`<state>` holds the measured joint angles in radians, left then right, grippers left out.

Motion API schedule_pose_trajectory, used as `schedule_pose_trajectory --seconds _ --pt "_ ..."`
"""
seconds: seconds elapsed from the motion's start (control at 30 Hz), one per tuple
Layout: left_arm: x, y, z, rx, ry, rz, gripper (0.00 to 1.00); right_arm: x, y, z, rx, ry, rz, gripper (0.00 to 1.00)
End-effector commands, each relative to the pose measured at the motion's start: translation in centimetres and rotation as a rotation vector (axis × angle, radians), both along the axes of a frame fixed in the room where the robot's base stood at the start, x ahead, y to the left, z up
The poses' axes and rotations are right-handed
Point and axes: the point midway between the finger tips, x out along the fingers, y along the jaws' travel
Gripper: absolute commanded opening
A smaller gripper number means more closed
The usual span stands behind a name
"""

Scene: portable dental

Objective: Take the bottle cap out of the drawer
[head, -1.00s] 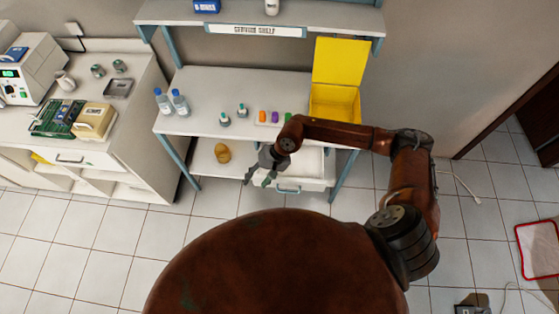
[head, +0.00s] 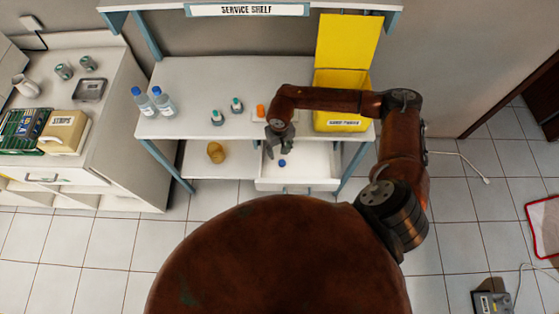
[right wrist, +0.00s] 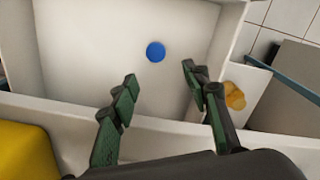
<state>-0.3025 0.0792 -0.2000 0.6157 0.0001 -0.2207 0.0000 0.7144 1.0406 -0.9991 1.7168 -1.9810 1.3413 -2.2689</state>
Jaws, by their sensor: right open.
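The blue bottle cap (head: 282,163) lies on the floor of the open white drawer (head: 312,162) under the shelf unit. In the right wrist view the cap (right wrist: 155,52) shows as a round blue disc on the bare drawer floor (right wrist: 100,50). My right gripper (head: 279,149) hangs above the drawer, by the cap in the head view. In the right wrist view its fingers (right wrist: 159,74) are spread and empty, with the cap beyond the gap between the tips, not touched. My left gripper is not in view.
Above the drawer, the shelf top holds two bottles (head: 153,102), small teal-capped vials (head: 227,111), an orange item (head: 260,111) and a yellow box (head: 342,122). A yellow-brown object (head: 215,152) stands on the lower shelf left of the drawer.

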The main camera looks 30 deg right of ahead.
Motion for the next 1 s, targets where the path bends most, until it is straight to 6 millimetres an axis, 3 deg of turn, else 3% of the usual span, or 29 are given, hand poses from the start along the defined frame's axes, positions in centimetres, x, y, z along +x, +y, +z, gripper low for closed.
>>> schedule_pose_trajectory --seconds 0.33,0.6,0.83,1.0 --pt "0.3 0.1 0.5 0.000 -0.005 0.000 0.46 -0.9 -0.3 -3.1 0.001 0.004 -0.011 0.43" --pt "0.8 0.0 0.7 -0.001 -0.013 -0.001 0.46 -1.3 -0.1 -6.7 0.002 0.002 -0.010 0.43" --pt "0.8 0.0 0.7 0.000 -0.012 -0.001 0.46 -1.2 -0.1 -6.9 0.001 0.000 -0.007 0.43" --pt "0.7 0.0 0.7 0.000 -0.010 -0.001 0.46 -1.2 -0.1 -6.9 0.001 0.001 -0.007 0.31"
